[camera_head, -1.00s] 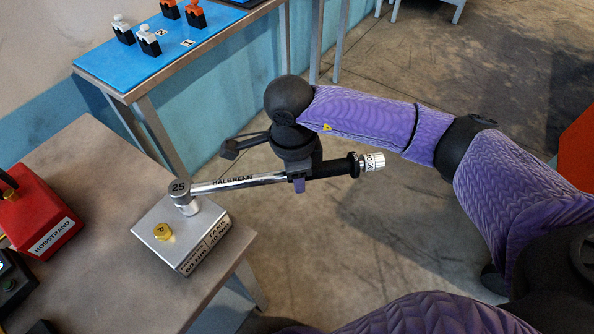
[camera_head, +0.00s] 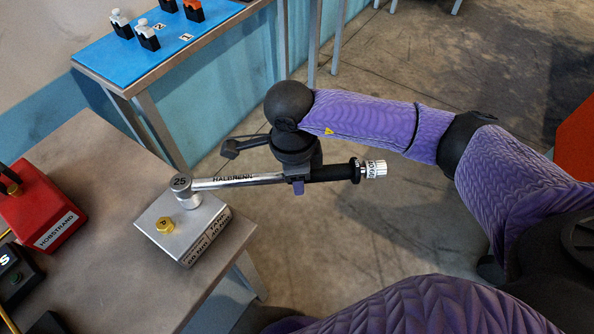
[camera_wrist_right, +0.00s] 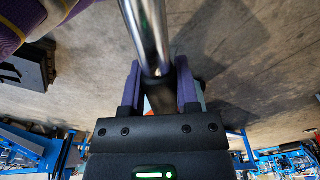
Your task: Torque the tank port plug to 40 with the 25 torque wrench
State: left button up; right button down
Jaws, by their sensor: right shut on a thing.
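The 25 torque wrench (camera_head: 235,182) lies nearly level, its round head, marked 25, over the back of a silver metal block (camera_head: 178,252). The head hides whatever sits beneath it, so the tank port plug is not visible there. A gold hex plug marked P (camera_head: 164,225) stands uncovered on the block's top. The block's side label shows 40 Nm and 60 Nm. My right gripper (camera_head: 298,186) is shut on the wrench near its black grip; in the right wrist view the shaft runs between the purple fingers (camera_wrist_right: 160,92). My left gripper is not in view.
The block stands near the right edge of a brown table (camera_head: 100,160). A red HOBSTRAND box (camera_head: 45,215) and a dark device (camera_head: 18,275) are at left. A blue-topped table (camera_head: 165,50) with several small holders stands behind. Open floor lies right of the table.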

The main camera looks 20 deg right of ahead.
jog(key=shift+s, duration=0.1)
jog(key=shift+s+a+m+p, duration=0.25)
jog(key=shift+s+m+p, duration=0.25)
jog(key=shift+s+p, duration=0.15)
jog(key=shift+s, duration=0.1)
jog(key=shift+s+a+m+p, duration=0.4)
jog(key=shift+s+m+p, duration=0.1)
jog(key=shift+s, duration=0.2)
dwell(0.4)
jog(key=shift+s+a, duration=0.15)
dwell(0.3)
